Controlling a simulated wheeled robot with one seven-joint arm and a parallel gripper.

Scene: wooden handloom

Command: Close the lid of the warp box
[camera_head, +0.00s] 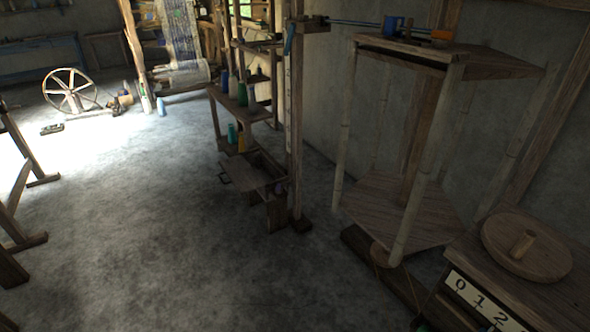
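What looks like the warp box (276,212) stands low on the floor near the middle of the view, at the foot of a wooden spool rack. A flat wooden board, apparently its lid (248,173), sticks out toward the left with a small dark handle at its left edge. The lid looks open, away from the dark box top behind it. The exact hinge and the box's inside are too small and dark to tell. My gripper is not in view.
The spool rack (214,103) holds several coloured spools. A tall wooden post (296,115) stands right beside the box. A large frame with bamboo posts (427,160) and a numbered table (515,292) fill the right. The grey floor (150,225) left of the box is clear.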

